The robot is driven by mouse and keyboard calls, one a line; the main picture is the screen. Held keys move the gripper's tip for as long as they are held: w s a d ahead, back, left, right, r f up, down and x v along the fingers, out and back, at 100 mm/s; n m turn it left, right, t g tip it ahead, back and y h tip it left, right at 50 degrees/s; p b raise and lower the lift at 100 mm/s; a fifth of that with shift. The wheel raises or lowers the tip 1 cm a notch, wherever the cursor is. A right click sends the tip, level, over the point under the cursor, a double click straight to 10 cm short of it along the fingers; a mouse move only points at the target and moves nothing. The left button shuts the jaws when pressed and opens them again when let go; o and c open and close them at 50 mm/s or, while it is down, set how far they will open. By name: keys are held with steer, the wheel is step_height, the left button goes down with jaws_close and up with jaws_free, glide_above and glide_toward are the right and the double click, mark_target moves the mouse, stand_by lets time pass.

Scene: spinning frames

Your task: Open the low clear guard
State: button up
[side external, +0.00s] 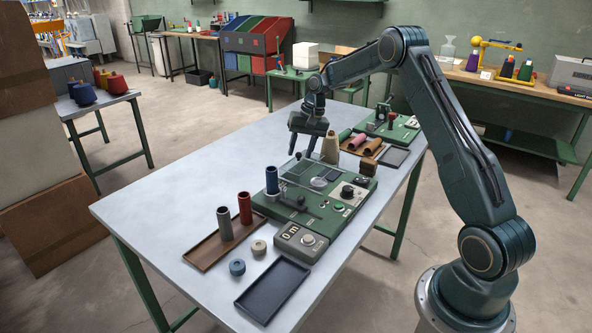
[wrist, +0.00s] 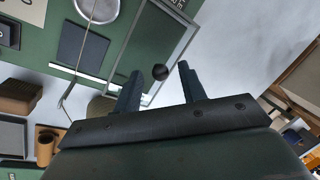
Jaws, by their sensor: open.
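The low clear guard (wrist: 150,40) shows in the wrist view as a thin-edged, see-through panel over a green machine. A small dark round knob (wrist: 159,72) is by its edge. In the side view the green machine (side external: 330,212) stands on the table, and the guard is hard to make out at its back left. My gripper (side external: 318,156) is above that back part, fingers pointing down. In the wrist view my gripper (wrist: 159,70) is open, with the knob seen between its two fingers. I cannot tell whether either finger touches it.
A tan cone (side external: 331,147) and a wooden tray of coloured tubes (side external: 361,146) stand close behind my gripper. A blue spool (side external: 271,181) stands upright at the machine's left end. A brown tray (side external: 207,256) and a dark tray (side external: 272,291) lie in front. The table's left side is clear.

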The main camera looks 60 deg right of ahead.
mark_target(312, 160)
steer(key=v, duration=1.3)
steer(key=shift+r, duration=0.4)
steer(key=s+a+r+n, duration=0.1)
steer(key=s+a+r, duration=0.3)
steer(key=a, duration=0.2)
steer(key=s+a+r+n+t+h, duration=0.1)
steer(key=s+a+r+n, duration=0.15)
steer(key=a, duration=0.45)
steer(key=s+a+r+n, duration=0.1)
steer(key=s+a+r, duration=0.3)
steer(key=a+r, duration=0.15)
steer(key=s+a+f+n+t, duration=0.1)
steer(key=s+a+f+n, duration=0.1)
steer(key=s, duration=0.8)
steer(key=s+a+f+n+t+h, duration=0.1)
steer(key=s+a+f, duration=0.3)
steer(key=s, duration=0.7)
steer(key=shift+s+a+f+n, duration=0.35)
steer(key=shift+a+n, duration=0.4)
steer(key=shift+a, duration=0.2)
